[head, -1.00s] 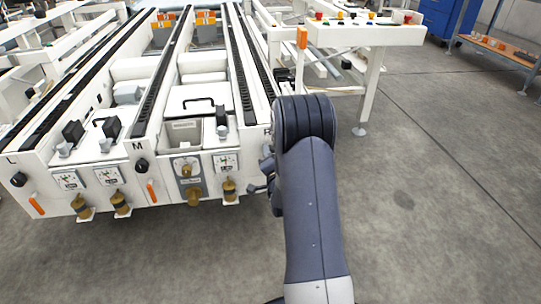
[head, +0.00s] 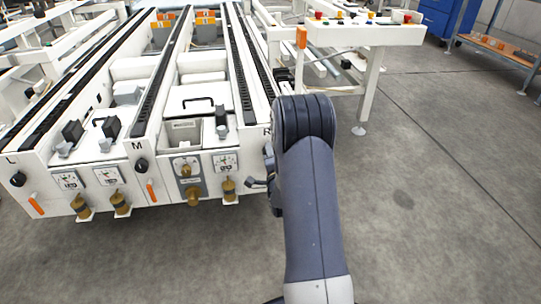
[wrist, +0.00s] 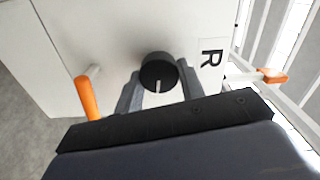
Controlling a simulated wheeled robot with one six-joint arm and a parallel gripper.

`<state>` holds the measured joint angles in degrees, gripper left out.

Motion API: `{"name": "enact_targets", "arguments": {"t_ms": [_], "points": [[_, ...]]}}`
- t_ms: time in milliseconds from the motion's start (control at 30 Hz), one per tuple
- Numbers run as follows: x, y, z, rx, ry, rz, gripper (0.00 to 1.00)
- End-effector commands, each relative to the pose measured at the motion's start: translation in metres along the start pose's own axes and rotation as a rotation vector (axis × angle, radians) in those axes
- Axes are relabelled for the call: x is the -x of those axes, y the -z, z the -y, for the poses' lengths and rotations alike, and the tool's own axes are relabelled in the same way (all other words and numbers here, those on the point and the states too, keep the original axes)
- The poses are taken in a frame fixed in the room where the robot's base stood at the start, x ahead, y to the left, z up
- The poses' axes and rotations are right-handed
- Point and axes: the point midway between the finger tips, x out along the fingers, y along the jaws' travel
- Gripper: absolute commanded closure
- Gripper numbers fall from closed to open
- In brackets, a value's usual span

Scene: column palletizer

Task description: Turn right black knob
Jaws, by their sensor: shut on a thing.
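The right black knob (wrist: 158,72) shows in the wrist view on a white panel, next to a label with the letter R (wrist: 211,58). It is round with a white pointer mark directed toward the bottom of the picture. My gripper (wrist: 159,88) has one finger on each side of the knob and is shut on it. In the head view my arm hides this knob; only part of my gripper (head: 262,182) shows beside the machine's right end.
An orange handle (wrist: 86,98) sticks out left of the knob in the wrist view. In the head view, knobs M (head: 141,166) and L (head: 18,179) sit on the white machine's front. A white table (head: 365,35) with buttons stands behind right.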

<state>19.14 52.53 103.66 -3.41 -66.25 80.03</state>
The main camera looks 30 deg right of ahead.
Motion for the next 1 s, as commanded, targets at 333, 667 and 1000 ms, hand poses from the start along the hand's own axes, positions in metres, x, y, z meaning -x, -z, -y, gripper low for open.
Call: {"name": "enact_targets", "arguments": {"t_ms": [333,667,1000], "points": [[0.0,0.0,-0.001,0.001,-0.002,-0.001,0.5],[0.0,0.0,0.0,0.001,-0.001,0.0,0.41],[0.04,0.001,0.001,0.001,-0.005,0.0,0.41]]}}
